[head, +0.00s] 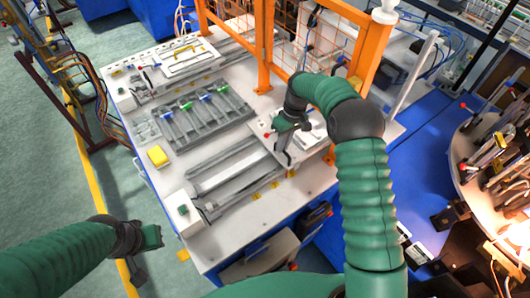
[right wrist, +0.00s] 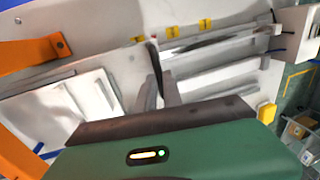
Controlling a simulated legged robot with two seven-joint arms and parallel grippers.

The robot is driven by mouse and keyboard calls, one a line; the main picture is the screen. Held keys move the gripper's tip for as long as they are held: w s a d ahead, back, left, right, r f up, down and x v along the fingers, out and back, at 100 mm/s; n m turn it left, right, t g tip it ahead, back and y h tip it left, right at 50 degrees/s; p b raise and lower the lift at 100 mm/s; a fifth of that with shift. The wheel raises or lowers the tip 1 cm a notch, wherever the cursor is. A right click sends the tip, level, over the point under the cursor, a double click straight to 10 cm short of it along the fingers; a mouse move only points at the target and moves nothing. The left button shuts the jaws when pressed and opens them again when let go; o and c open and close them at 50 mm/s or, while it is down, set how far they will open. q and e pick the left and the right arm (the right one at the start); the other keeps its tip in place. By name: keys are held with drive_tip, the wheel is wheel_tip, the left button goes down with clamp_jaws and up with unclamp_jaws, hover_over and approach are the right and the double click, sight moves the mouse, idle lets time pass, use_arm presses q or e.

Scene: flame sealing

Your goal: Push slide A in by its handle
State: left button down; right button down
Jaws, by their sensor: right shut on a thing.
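The near slide unit, which I take to be slide A (head: 228,168), is a long pale metal tray on the white table. Its label cannot be read. It also shows in the right wrist view (right wrist: 215,52), running to the right. My right gripper (head: 286,148) is at the slide's right end. In the right wrist view its fingers (right wrist: 162,88) are shut on a dark upright handle (right wrist: 153,58) at the slide's end. The fingers hide the handle's lower part. My left gripper (head: 147,252) is off the table at lower left, apart from everything; its jaw gap is unclear.
A grey rack (head: 203,112) with blue and green-topped pieces lies behind the slide. A yellow block (head: 158,157) and a white box (head: 182,210) stand at the left edge. An orange frame post (head: 264,45) rises behind my right arm. A white plate (right wrist: 75,112) lies beside the gripper.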

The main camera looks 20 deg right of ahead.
sight(291, 150)
use_arm(q)
drive_tip(key=shift+w+a+f, duration=0.1)
drive_tip(key=shift+w+a, duration=0.05)
drive_tip(key=shift+w, duration=0.35)
use_arm(e)
drive_tip(key=shift+w+d+r, duration=0.1)
drive_tip(key=shift+w+d, duration=0.15)
drive_tip(key=shift+d, duration=0.45)
drive_tip(key=shift+w+d+f, duration=0.1)
drive_tip(key=shift+w+d, duration=0.1)
drive_tip(key=shift+d, duration=0.45)
drive_tip(key=shift+w+d+r, duration=0.1)
drive_tip(key=shift+w+d, duration=0.15)
drive_tip(key=shift+d, duration=0.45)
use_arm(q)
drive_tip(key=shift+s, duration=0.15)
use_arm(e)
drive_tip(key=c, duration=1.5)
unclamp_jaws()
drive_tip(key=shift+s+a, duration=0.1)
drive_tip(key=shift+s, duration=0.05)
